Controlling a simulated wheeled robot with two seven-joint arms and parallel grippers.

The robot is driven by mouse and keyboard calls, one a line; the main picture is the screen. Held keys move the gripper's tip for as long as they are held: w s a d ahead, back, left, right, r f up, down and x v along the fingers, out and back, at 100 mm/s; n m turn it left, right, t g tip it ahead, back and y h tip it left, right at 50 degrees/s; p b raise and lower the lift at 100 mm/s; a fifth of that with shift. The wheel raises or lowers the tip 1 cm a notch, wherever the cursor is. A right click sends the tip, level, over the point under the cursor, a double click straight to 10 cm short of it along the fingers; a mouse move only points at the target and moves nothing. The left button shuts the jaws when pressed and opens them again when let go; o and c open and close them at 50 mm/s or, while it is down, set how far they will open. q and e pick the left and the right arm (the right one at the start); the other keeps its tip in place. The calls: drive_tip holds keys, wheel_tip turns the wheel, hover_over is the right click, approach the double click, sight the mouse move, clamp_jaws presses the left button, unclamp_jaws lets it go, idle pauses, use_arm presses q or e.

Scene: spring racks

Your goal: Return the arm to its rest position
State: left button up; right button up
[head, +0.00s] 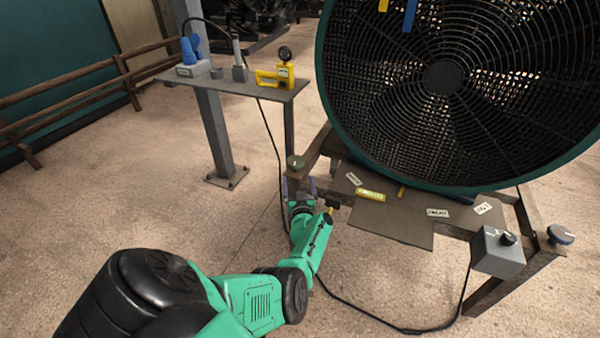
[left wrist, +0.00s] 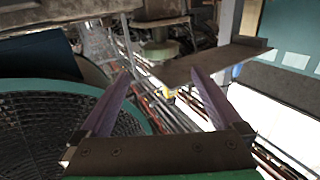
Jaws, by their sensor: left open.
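My left arm (head: 262,300) is green and reaches from the bottom left of the head view to the left end of the fan's stand. My left gripper (head: 299,186) is at its end, small and partly hidden by the wrist. In the left wrist view its two purple fingers (left wrist: 158,74) stand wide apart with nothing between them. My right gripper is not in view.
A large caged fan (head: 443,78) stands on a brown frame (head: 395,232) with labels to the right. A grey box (head: 498,252) and a blue-grey knob (head: 561,235) are at its right end. A small grey table (head: 250,87) holds tools. Open floor lies left of the arm.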

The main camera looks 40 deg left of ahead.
use_arm(q)
drive_tip(key=shift+w+a+f, duration=0.1)
drive_tip(key=shift+a, duration=0.05)
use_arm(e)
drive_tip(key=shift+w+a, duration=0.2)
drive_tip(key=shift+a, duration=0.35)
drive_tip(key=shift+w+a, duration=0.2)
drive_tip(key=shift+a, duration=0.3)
